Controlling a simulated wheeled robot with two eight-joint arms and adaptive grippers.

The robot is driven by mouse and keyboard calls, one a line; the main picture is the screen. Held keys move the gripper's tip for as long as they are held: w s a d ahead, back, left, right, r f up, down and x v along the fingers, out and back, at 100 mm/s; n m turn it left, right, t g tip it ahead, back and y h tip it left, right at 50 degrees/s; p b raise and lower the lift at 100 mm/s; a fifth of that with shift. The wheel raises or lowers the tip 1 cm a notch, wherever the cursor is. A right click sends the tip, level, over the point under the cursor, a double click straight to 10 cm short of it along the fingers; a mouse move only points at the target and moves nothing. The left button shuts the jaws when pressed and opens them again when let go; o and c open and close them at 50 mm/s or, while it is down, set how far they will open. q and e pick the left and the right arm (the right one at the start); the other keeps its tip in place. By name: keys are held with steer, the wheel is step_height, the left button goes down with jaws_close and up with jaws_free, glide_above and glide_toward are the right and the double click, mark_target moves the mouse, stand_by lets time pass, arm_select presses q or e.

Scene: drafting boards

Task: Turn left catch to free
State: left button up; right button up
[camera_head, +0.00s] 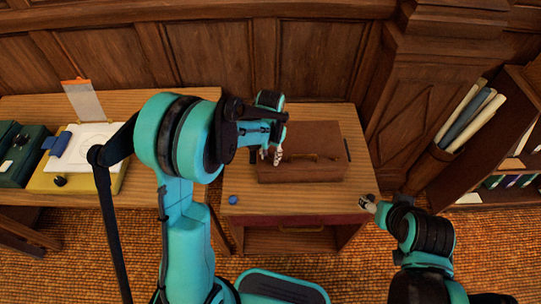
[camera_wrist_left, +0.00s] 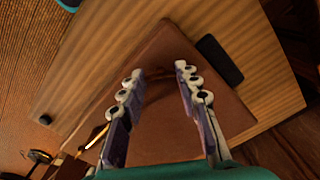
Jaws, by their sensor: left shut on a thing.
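A flat brown case (camera_head: 310,174) lies on the small wooden table, with a thin brass-coloured bar (camera_head: 312,157) across its top. My left gripper (camera_head: 271,156) is at the case's left part. In the left wrist view the left gripper (camera_wrist_left: 157,72) straddles a brown part of the case (camera_wrist_left: 158,135), its fingers apart on either side. The left catch itself is hard to make out between the fingers. A brass-coloured piece (camera_wrist_left: 98,137) shows beside one finger. My right gripper (camera_head: 369,204) is at the table's front right corner, away from the case; its fingers are too small to read.
A blue knob (camera_head: 233,199) sits at the table's front left. A dark oblong block (camera_wrist_left: 220,60) lies beside the case. A desk at left holds a yellow board (camera_head: 103,183) and a green box (camera_head: 24,165). Rolled papers (camera_head: 468,120) stand at right.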

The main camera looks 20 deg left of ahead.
mark_target(270, 158)
arm_select(q)
steer(key=m, duration=0.5)
steer(key=shift+m, duration=0.3)
steer(key=m, duration=0.5)
steer(key=shift+m, duration=0.3)
steer(key=o, duration=1.2)
steer(key=shift+c, duration=0.2)
step_height(270, 158, up, 12)
